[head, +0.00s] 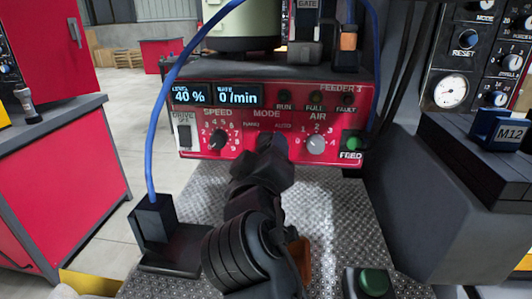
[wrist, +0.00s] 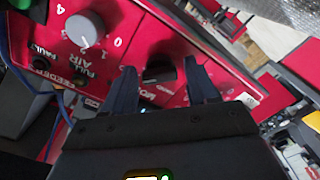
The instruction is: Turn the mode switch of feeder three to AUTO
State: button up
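Feeder three's red control panel (head: 190,143) faces me in the head view, with MANU and AUTO marked beneath the word MODE. My gripper (head: 270,142) is in front of the MODE position there and hides the switch. In the wrist view, where the panel appears turned around, the black mode switch (wrist: 160,68) shows between the two fingertips of my gripper (wrist: 160,75). The fingers are open, with a gap on each side of the switch. A pale mark shows on the switch, but I cannot tell which label it points to.
The black SPEED knob (head: 217,140) is left of my gripper and the grey AIR knob (head: 315,144) is right, also in the wrist view (wrist: 85,28). The green FEED button (head: 352,143) is farther right. A blue cable (head: 161,100) hangs on the left.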

jog(key=shift+o, duration=1)
jog(key=shift+r, duration=0.1)
jog(key=s, duration=0.8)
jog(key=shift+a, duration=0.15)
